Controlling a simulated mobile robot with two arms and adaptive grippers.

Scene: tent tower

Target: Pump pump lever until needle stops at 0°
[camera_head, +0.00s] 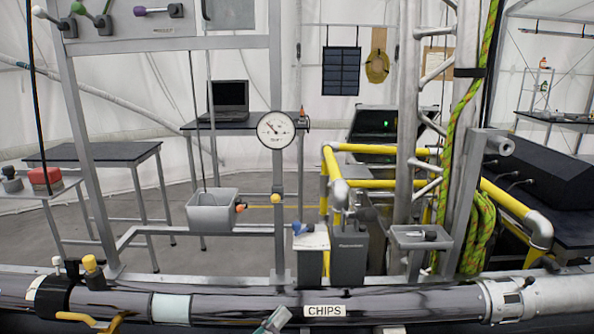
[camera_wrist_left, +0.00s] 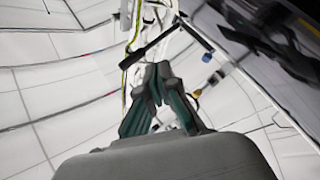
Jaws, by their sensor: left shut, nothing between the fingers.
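A round white gauge (camera_head: 276,130) with a dark rim is mounted on the grey frame post in the head view. Its needle appears to point to the upper left, but the scale is too small to read. My left gripper (camera_head: 272,320) shows at the bottom edge of the head view, in front of the large pipe. In the left wrist view its green-grey fingers (camera_wrist_left: 156,80) are shut and empty. A black-handled bar (camera_wrist_left: 151,46) lies just beyond the fingertips there; I cannot tell whether it is the pump lever or whether they touch. My right gripper is not in view.
A large grey pipe (camera_head: 240,305) labelled "CHIPS" crosses the front. Behind it are a grey bin (camera_head: 212,212), a small tray (camera_head: 421,238) and yellow railings (camera_head: 385,149). A green rope (camera_head: 455,130) hangs at right. A laptop (camera_head: 228,97) stands on a back table.

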